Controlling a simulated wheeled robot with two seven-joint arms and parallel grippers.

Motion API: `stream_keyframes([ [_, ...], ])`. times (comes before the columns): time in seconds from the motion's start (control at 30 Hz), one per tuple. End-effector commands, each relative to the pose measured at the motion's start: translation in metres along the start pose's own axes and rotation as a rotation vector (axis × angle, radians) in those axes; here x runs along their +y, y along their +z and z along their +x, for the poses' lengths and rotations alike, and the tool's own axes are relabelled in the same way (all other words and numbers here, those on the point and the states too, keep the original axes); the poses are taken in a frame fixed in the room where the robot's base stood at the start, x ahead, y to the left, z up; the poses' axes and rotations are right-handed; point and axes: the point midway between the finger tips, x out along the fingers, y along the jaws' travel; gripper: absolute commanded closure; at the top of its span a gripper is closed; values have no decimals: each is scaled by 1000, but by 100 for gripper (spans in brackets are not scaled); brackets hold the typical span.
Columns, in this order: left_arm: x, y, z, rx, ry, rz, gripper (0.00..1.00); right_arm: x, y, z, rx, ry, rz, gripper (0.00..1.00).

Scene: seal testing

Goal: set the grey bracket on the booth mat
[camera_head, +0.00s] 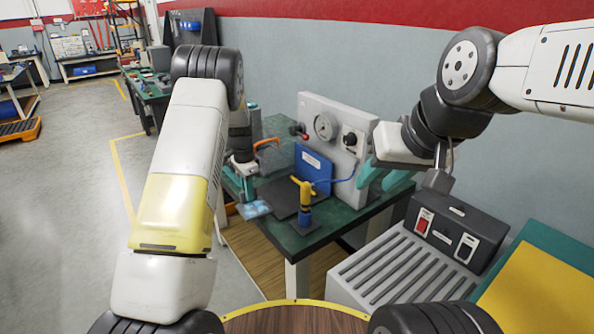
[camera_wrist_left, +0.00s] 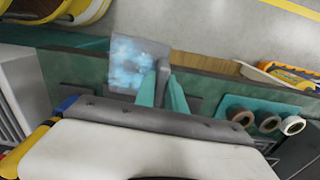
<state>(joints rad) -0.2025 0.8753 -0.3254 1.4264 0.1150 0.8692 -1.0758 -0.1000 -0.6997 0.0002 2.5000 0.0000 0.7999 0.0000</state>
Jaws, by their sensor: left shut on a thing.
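The grey bracket (camera_wrist_left: 133,66) has a flat plate with pale blue patches and an upright tab. My left gripper (camera_wrist_left: 165,92) is shut on the tab with its teal fingers. In the head view the bracket (camera_head: 254,209) is at the green bench's left edge, below my left gripper (camera_head: 243,186). I cannot tell whether it touches anything beneath. A dark flat mat (camera_head: 282,200), which may be the booth mat, lies on the bench right of the bracket. My right gripper (camera_head: 382,176) appears open and empty, its teal fingers apart beside the gauge panel.
The gauge panel (camera_head: 323,105) stands behind the mat, with a blue labelled plate (camera_head: 314,168) before it. A grey slatted unit (camera_head: 395,265) is at right. Tape rolls (camera_wrist_left: 266,122) show in the wrist view.

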Motion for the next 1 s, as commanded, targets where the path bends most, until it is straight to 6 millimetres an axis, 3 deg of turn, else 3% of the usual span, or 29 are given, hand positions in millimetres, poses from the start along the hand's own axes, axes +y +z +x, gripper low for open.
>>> stream_keyframes([
  [0.1,-21,-34,1,-1,-4,285,100,0,0,0,0,0,0,64],
  [0.27,-34,-84,1,-3,-3,715,100,0,0,0,0,0,0,64],
  [0.4,-29,-131,2,-3,-1,1112,100,0,0,0,0,0,0,64],
  [0.53,-16,-166,3,-3,-1,1422,100,0,0,0,0,0,0,64],
  [0.73,-3,-189,4,-2,-1,1647,100,0,0,0,0,0,0,64],
  [1.0,1,-195,4,-1,-3,1701,100,0,0,0,0,0,0,64],
])
